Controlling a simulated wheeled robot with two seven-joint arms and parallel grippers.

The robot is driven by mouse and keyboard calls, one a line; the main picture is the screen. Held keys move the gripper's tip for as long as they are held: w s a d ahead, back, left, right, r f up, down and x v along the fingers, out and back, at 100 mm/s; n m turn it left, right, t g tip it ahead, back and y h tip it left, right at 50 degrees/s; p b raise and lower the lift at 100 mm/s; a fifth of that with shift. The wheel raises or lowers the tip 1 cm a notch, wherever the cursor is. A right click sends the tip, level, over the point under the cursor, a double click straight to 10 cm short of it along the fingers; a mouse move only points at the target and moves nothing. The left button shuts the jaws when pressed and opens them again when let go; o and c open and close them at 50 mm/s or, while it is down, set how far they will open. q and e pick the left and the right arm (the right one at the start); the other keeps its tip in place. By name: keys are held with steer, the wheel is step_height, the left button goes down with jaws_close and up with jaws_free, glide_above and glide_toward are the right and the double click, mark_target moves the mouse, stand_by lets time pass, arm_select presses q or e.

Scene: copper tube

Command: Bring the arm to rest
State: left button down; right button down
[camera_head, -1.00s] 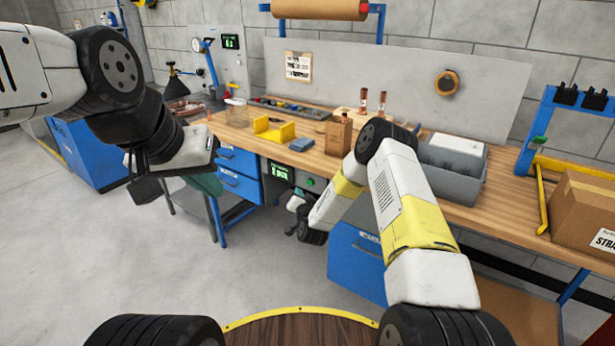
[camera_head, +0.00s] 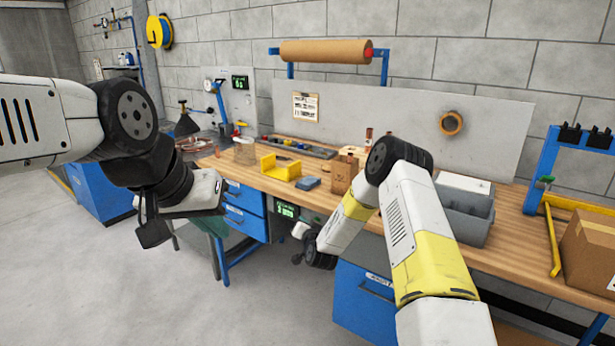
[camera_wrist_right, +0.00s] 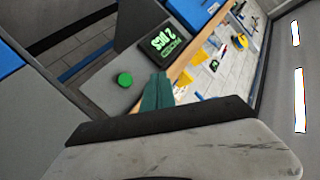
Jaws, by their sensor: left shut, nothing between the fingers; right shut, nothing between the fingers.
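My left arm comes in from the left, with its black wrist and white hand in front of the bench's left end. The teal fingers of my left gripper (camera_head: 214,224) hang below that hand, shut and empty, beside the blue drawers. My right arm is folded at the elbow in front of the bench, its forearm pointing down and left. Its white hand (camera_head: 301,230) is near the green display below the bench top; its fingers are not clear there. In the right wrist view the teal fingers of my right gripper (camera_wrist_right: 157,90) are shut and empty.
A cardboard box (camera_head: 590,250) stands right. My right elbow overlaps the bench in view. Floor at front left is clear.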

steer(key=s+d+r+n+g, duration=0.1)
steer(key=s+d+r+g, duration=0.15)
steer(key=s+r, duration=0.45)
steer(key=s+d+r+n+g, duration=0.1)
steer(key=s+d+r+n, duration=0.15)
steer(key=r, duration=0.75)
steer(key=s+d+r+n+g, duration=0.1)
steer(key=s+d+r+g, duration=0.15)
steer(key=s+r, duration=0.45)
steer(key=s+d+r+g, duration=0.1)
steer(key=s+d+r, duration=0.2)
steer(key=s, duration=1.1)
steer(key=s+d+r+g+h, duration=0.1)
steer(key=s+d+r+g, duration=0.1)
steer(key=s, duration=1.3)
steer(key=shift+s+d+r, duration=0.2)
steer(key=shift+d+r, duration=0.5)
steer(key=shift+d, duration=0.3)
steer(key=shift+n, duration=0.25)
